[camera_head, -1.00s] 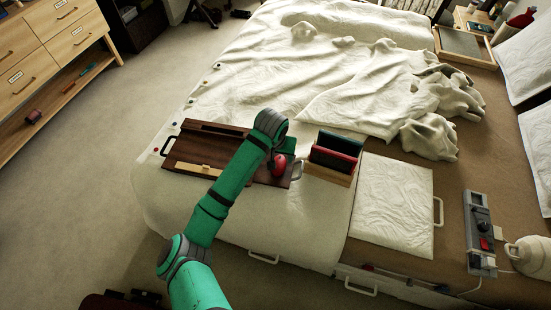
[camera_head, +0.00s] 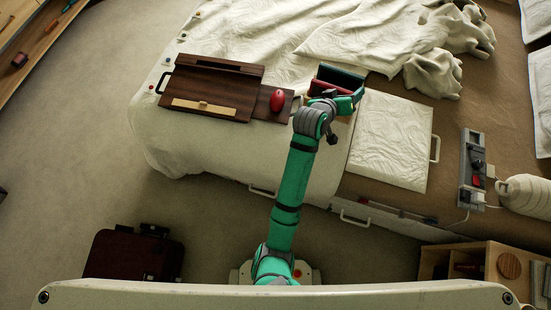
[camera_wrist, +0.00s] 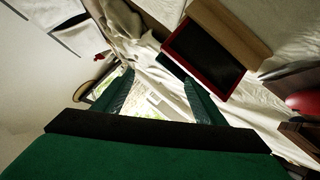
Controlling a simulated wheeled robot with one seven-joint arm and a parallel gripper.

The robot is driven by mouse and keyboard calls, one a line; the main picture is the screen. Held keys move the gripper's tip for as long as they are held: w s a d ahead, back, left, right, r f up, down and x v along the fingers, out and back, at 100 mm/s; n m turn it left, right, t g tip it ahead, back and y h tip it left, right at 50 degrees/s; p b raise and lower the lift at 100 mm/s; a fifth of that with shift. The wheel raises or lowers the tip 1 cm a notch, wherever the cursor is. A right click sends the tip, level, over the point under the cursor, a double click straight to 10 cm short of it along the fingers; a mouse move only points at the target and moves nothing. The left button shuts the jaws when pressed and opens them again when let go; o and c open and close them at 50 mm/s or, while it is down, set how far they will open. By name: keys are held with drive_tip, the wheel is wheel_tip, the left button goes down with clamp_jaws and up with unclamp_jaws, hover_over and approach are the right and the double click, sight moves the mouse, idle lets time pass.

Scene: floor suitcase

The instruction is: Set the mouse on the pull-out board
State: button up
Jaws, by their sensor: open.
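The red mouse (camera_head: 277,100) rests on the pull-out board (camera_head: 264,111), the dark wood strip at the right side of the brown lap desk (camera_head: 215,83). Part of the mouse shows at the right edge of the wrist view (camera_wrist: 305,102). My gripper (camera_head: 350,95) is right of the mouse and apart from it, by the organizer box. In the wrist view my gripper's two green fingers (camera_wrist: 158,98) are spread with nothing held between them.
An organizer box with red and dark green parts (camera_head: 335,78) stands right of the pull-out board. A white quilted panel (camera_head: 390,140) with a handle lies further right. A grey power strip (camera_head: 472,170) is beyond it. Rumpled white bedding (camera_head: 390,35) covers the bed behind.

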drive_tip(key=s+a+f+n+t+y, duration=0.25)
drive_tip(key=s+a, duration=0.25)
drive_tip(key=s, duration=0.6)
drive_tip(key=s+a+f+n+t+y, duration=0.25)
drive_tip(key=s+a, duration=0.25)
drive_tip(key=s, duration=0.7)
drive_tip(key=s+a+r+m+y, duration=0.1)
drive_tip(key=s+a+r+m, duration=0.1)
drive_tip(key=s+a, duration=0.4)
drive_tip(key=s+a+r+m+y, duration=0.1)
drive_tip(key=s+a+r, duration=0.3)
drive_tip(key=s, duration=0.7)
drive_tip(key=shift+s+a+r+m+t+y, duration=0.35)
drive_tip(key=shift+a+m, duration=0.55)
drive_tip(key=shift+a, duration=0.3)
drive_tip(key=shift+w+f, duration=0.1)
